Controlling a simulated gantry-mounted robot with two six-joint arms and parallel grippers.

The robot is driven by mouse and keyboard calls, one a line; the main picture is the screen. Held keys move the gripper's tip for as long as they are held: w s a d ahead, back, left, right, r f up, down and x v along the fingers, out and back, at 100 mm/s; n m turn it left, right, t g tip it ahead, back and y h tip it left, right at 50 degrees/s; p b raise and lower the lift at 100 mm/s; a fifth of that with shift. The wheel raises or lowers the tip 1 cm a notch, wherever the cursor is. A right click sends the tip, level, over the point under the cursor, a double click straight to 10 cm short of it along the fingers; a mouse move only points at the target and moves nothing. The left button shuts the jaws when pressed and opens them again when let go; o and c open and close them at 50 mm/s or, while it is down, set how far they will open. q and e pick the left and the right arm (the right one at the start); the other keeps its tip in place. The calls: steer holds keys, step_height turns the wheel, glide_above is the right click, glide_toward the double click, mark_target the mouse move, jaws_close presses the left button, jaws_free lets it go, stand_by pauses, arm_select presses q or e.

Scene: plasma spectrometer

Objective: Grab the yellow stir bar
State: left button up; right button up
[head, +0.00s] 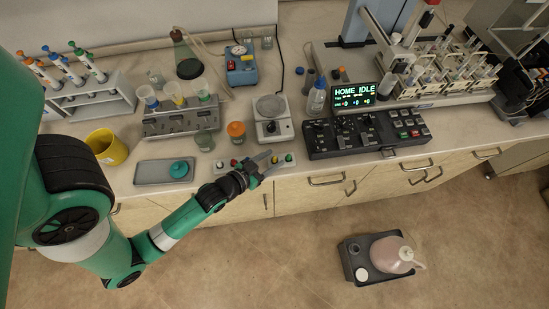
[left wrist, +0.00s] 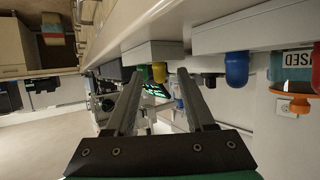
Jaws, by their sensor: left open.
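The yellow stir bar (left wrist: 159,72) shows in the left wrist view as a small yellow rounded piece at the edge of a white block. It appears in the gap between the fingertips of my left gripper (left wrist: 160,76), beyond them. The fingers are spread and nothing is held. In the head view my left gripper (head: 272,162) reaches over the pale tray of coloured pieces at the bench's front edge, and partly hides it. My right gripper is not in view.
An orange-capped jar (head: 236,129) and a stirrer plate (head: 272,120) stand behind the tray. A grey tray with a teal lid (head: 179,169) lies left. A dark control panel (head: 365,135) stands right.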

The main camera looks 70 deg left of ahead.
arm_select(q)
jaws_close()
stand_by(0.3)
